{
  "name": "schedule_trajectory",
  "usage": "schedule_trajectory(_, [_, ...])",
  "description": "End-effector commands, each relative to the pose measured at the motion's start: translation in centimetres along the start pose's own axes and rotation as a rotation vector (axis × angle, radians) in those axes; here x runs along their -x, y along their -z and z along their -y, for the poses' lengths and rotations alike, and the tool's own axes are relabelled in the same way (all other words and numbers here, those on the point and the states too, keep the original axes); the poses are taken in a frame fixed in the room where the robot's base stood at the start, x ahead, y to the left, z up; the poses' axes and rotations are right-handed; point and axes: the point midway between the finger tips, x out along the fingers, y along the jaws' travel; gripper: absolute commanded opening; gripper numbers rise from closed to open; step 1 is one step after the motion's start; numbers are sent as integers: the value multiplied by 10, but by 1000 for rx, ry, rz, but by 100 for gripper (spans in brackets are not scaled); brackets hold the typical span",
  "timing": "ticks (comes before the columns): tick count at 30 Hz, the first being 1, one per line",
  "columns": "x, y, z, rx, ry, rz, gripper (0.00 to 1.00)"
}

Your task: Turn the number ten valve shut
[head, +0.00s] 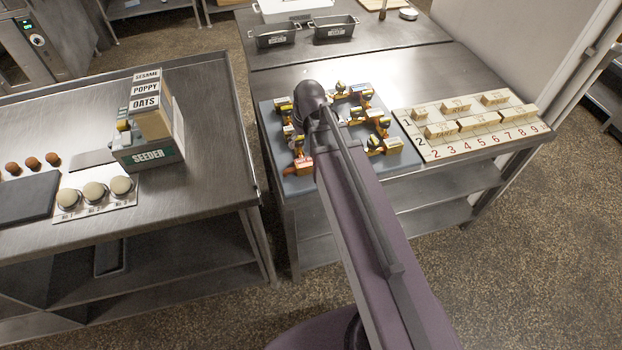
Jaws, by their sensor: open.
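A grey-blue board (268,122) lies on the steel table, right of centre. It carries several small brass and orange valves with tags. Some stand along its left side, such as the one at the front left (299,165). Others stand at the back (341,88) and on the right (383,127). The valve numbers are too small to read, so I cannot tell which is number ten. My arm reaches over the middle of the board and hides part of it. My gripper and its fingertips do not show.
A numbered board with wooden blocks (430,153) lies right of the valves. Two dark tins (333,30) stand behind. On the left table (180,230) are a SEEDER box (150,155) with stacked cartons and several round pieces. Bare steel lies between tins and valves.

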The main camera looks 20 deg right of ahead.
Motion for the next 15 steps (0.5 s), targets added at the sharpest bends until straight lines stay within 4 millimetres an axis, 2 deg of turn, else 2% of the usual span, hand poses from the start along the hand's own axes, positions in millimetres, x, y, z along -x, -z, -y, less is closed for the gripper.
schedule_trajectory(1, [-5, -9, 4, -20, 0, 13, 92])
schedule_trajectory(15, [-25, -68, 25, -234, -17, 124, 92])
